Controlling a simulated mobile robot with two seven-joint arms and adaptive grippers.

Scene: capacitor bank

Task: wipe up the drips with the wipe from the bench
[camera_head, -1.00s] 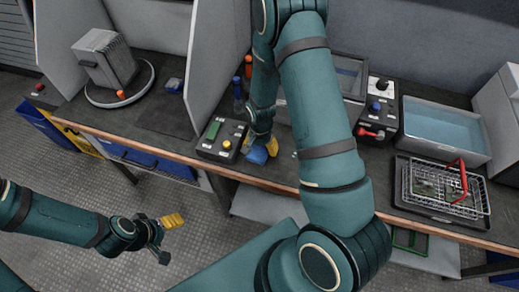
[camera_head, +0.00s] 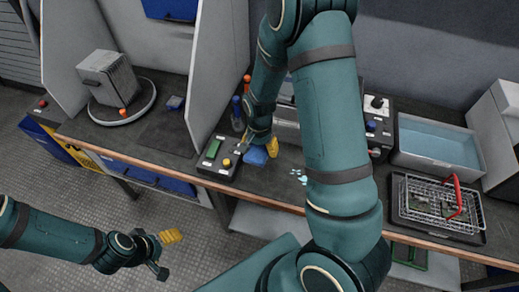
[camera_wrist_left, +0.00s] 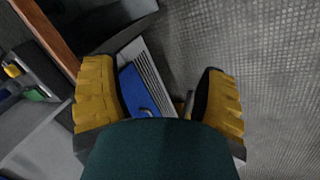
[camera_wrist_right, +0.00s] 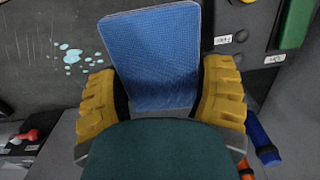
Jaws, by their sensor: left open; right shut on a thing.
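My right gripper (camera_head: 264,151) is shut on a blue wipe (camera_head: 255,157) over the bench, beside the control box with the green panel. In the right wrist view the blue wipe (camera_wrist_right: 155,55) sticks out between the yellow fingers. The drips (camera_head: 299,176) are pale blue spots on the dark bench top, to the right of the wipe and apart from it. They also show in the right wrist view (camera_wrist_right: 72,55), left of the wipe. My right forearm may hide part of the bench near them. My left gripper (camera_head: 165,254) is open and empty, low in front of the bench.
The control box (camera_head: 218,160) stands left of the wipe, with blue and orange bottles behind. A water tank (camera_head: 438,145) and a wire basket (camera_head: 425,197) with a red handle are on the right. A grey partition (camera_head: 207,75) stands on the left.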

